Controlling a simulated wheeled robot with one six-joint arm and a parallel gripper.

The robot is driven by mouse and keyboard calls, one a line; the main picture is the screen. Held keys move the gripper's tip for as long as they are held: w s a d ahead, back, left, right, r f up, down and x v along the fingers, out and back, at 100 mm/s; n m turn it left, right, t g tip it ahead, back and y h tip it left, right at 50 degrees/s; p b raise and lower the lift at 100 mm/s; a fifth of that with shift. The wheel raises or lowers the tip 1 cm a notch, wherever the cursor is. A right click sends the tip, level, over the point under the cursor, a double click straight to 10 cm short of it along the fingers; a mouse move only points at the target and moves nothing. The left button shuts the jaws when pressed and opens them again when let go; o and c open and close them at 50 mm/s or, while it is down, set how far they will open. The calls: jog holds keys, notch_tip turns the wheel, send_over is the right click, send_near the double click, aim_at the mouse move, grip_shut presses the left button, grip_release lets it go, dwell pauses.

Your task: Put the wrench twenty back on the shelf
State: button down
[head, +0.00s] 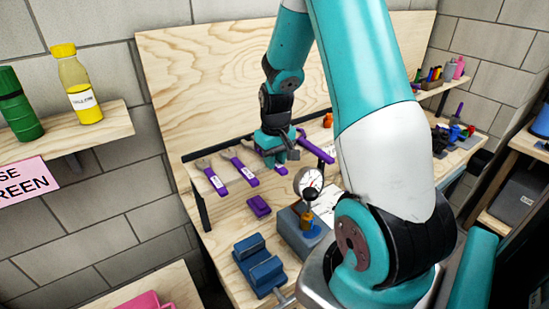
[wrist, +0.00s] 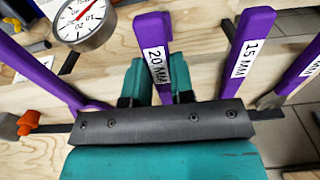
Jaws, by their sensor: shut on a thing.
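The 20 MM wrench has a purple handle, with its label facing up in the wrist view (wrist: 155,55). My gripper (wrist: 156,92) is shut on it. In the head view, my gripper (head: 277,153) is at the wrench rack, and a purple handle end (head: 281,170) shows just under it. The wrench's head is hidden behind the gripper body. The rack has a dark rail (head: 215,146) along the wooden back panel. The 15 MM wrench (wrist: 251,45) is beside the held one, to its right in the wrist view. I cannot tell whether the held wrench touches the rack.
Another purple wrench (head: 316,147) is close to the right of my gripper. Two wrenches (head: 241,168) (head: 212,179) lie on the rack's left. A dial gauge (head: 310,182), a purple block (head: 259,206) and a blue vise (head: 260,266) stand in front. A wall shelf (head: 85,138) holds bottles.

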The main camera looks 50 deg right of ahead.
jog(key=shift+f, duration=0.3)
jog(key=c, duration=0.9)
grip_release()
jog(key=shift+r, duration=0.15)
notch_tip(320, 180, up, 17)
jog(key=b, duration=0.3)
jog(key=shift+s+b, duration=0.35)
jog(key=shift+b, duration=0.05)
